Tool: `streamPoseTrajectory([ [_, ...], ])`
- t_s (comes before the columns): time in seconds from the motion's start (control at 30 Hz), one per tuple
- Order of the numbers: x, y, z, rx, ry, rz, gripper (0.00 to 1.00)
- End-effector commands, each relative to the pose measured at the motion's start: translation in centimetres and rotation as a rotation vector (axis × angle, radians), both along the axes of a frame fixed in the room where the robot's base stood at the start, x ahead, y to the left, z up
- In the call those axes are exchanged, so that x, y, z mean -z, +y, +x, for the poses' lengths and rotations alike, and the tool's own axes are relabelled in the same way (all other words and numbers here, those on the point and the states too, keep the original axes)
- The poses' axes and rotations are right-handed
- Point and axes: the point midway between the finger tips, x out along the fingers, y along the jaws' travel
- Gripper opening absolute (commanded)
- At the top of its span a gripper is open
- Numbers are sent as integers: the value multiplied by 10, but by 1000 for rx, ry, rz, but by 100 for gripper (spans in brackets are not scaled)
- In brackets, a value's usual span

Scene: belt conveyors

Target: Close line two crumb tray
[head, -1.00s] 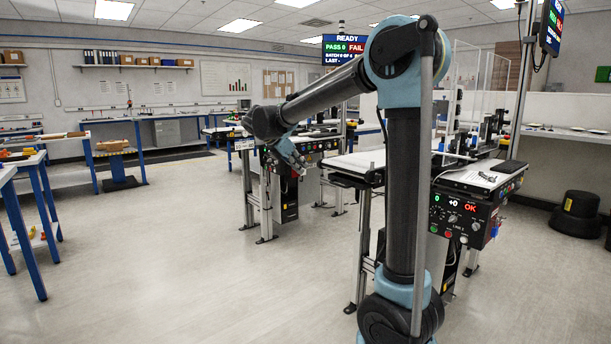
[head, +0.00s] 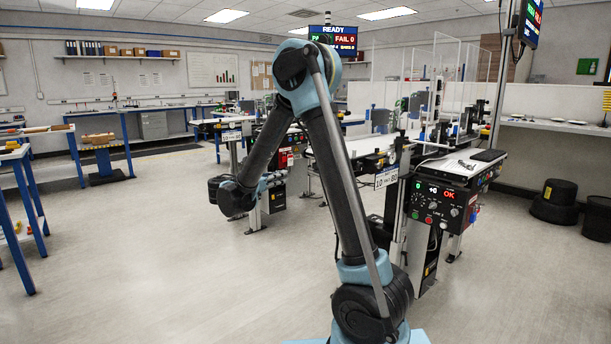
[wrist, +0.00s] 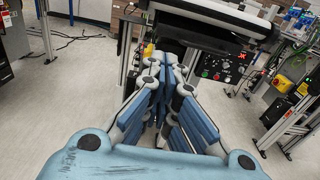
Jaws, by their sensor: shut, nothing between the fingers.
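My gripper (wrist: 166,78) shows in the wrist view with its blue-padded fingers together and nothing between them. It points toward the underside of a conveyor's dark end (wrist: 205,14). In the head view my gripper is partly hidden behind my wrist, low in front of the conveyors. The nearer conveyor (head: 462,166) stands right of my arm, with a black control panel (head: 440,203) reading OK, apparently labelled line 2. The panel also shows in the wrist view (wrist: 220,68). I cannot make out the crumb tray for certain in either view; my arm hides part of this conveyor's frame.
A second conveyor (head: 225,124) stands farther back, behind my arm. Blue-legged benches (head: 25,190) are at the left. Black bins (head: 556,203) stand at the right. The floor at left and centre is clear. Metal legs and cables (wrist: 290,120) are right in the wrist view.

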Motion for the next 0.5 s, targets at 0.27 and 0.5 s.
streamPoseTrajectory([
  [0.27,2,-14,4,9,-22,-24,0],
  [0.5,1,-45,25,12,-21,-23,0],
])
